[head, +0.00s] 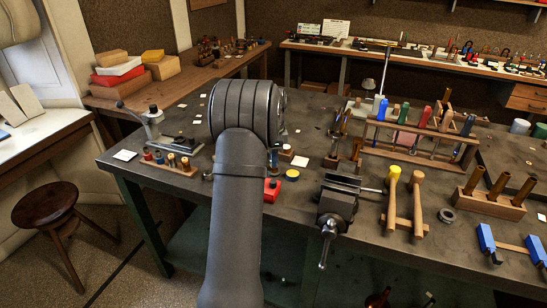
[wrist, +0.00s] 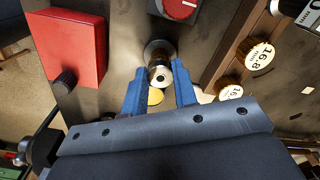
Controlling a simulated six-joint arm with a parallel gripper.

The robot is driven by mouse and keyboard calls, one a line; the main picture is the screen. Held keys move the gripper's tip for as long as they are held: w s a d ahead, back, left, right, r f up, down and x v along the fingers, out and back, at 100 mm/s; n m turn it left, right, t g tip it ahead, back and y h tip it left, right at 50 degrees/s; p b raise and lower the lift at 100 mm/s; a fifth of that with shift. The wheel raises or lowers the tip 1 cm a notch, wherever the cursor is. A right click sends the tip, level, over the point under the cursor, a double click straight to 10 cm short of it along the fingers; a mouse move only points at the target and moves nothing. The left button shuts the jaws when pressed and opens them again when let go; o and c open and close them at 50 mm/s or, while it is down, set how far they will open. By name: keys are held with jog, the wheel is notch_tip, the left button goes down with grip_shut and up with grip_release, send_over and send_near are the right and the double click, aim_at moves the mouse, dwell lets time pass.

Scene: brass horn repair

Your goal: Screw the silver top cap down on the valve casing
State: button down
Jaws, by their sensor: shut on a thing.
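In the wrist view, the two blue fingers of my gripper (wrist: 160,82) stand on either side of a small round silver piece with a dark centre (wrist: 161,74). The gripper is shut on this piece, which looks like the silver top cap.
A red box (wrist: 75,40) with a dark knob lies left in the wrist view. A wooden rack (wrist: 228,50) with numbered brass-coloured discs is at right. In the head view, a vise (head: 338,205) and mallets (head: 404,205) stand right of my arm, and a small peg rack (head: 168,163) left.

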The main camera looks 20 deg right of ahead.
dwell(0.3)
jog(key=shift+m, duration=2.2)
jog(key=c, duration=0.7)
grip_release()
jog(key=shift+c, duration=0.2)
jog(key=shift+r, duration=3.5)
jog(key=shift+f, duration=3.5)
jog(key=shift+r, duration=0.15)
